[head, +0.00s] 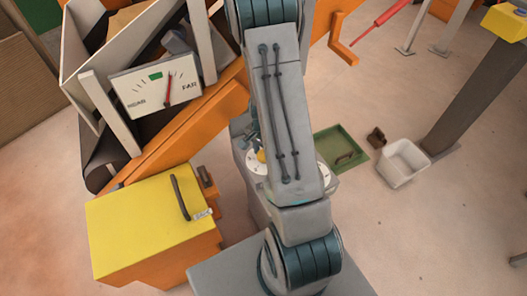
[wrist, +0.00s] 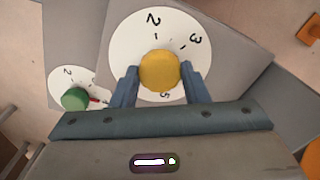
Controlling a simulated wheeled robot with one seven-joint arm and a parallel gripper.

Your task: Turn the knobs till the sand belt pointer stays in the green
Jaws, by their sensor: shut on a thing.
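A gauge (head: 156,84) with NEAR on the left and FAR on the right stands at the upper left of the head view. Its red pointer (head: 168,89) is right of the green band (head: 155,76), on the FAR side. In the wrist view my gripper (wrist: 160,75) is shut on the yellow knob (wrist: 160,69), a finger on each side. The knob sits on a white numbered dial (wrist: 122,48). A green knob (wrist: 75,99) with a red mark stands on a smaller dial (wrist: 56,78) to the left. In the head view my arm hides most of the dials.
A yellow-topped orange box (head: 140,222) with a dark handle stands at the lower left. A green tray (head: 335,140) and a white bin (head: 403,163) lie on the floor right of my arm. The floor at the lower right is mostly clear.

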